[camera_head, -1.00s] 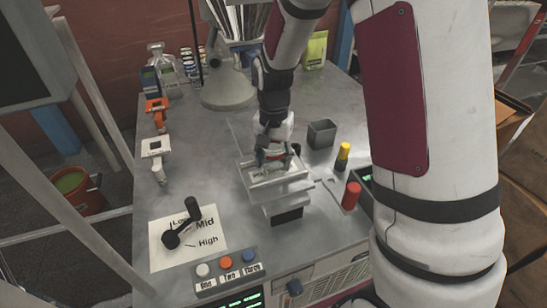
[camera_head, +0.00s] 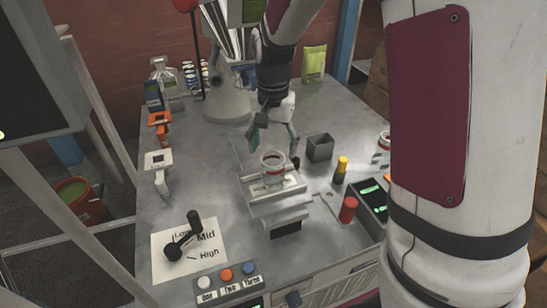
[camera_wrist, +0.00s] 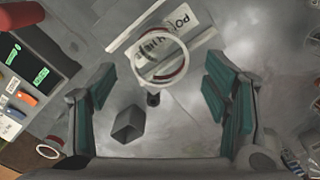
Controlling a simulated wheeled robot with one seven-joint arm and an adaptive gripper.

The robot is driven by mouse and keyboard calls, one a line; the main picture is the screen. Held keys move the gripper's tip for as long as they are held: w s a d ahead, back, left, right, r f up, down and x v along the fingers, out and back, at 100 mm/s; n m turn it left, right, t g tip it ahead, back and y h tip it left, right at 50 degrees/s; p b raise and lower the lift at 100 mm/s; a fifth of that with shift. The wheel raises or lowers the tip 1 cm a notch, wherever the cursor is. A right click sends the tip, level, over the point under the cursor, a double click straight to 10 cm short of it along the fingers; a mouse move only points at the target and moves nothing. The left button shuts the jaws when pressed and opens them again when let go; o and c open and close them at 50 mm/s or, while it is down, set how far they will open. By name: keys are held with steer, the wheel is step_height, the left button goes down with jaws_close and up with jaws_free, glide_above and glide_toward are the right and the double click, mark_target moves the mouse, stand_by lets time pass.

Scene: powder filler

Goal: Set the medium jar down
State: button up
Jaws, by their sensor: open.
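The medium jar (camera_head: 273,171), clear with a red band and an open top, stands upright on the small metal platform (camera_head: 289,190) in front of the filler. My gripper (camera_head: 273,146) is open and empty, just behind and above the jar, apart from it. In the wrist view, the jar's round rim (camera_wrist: 160,38) shows beyond my open teal-padded fingers (camera_wrist: 158,88), with printed lettering seen through it.
A dark square cup (camera_head: 320,141) stands right of the platform. Yellow (camera_head: 341,168) and red (camera_head: 348,209) pieces stand at the right. Another jar (camera_head: 383,148) is partly hidden by my arm. A lever (camera_head: 185,240) and buttons (camera_head: 226,276) are at the front.

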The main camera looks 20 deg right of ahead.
steer(key=shift+r, duration=1.4)
steer(key=s+r+n, duration=0.3)
steer(key=s+r, duration=0.2)
steer(key=s, duration=1.1)
steer(key=s+r+n+t, duration=0.1)
steer(key=s+r+n, duration=0.3)
steer(key=s, duration=1.2)
steer(key=shift+d+r, duration=0.25)
steer(key=shift+r, duration=0.2)
steer(key=shift+s, duration=0.1)
step_height(320, 180, up, 18)
steer(key=t+p, duration=0.3)
steer(key=p, duration=1.3)
steer(key=shift+n+p, duration=0.3)
steer(key=shift+p, duration=0.1)
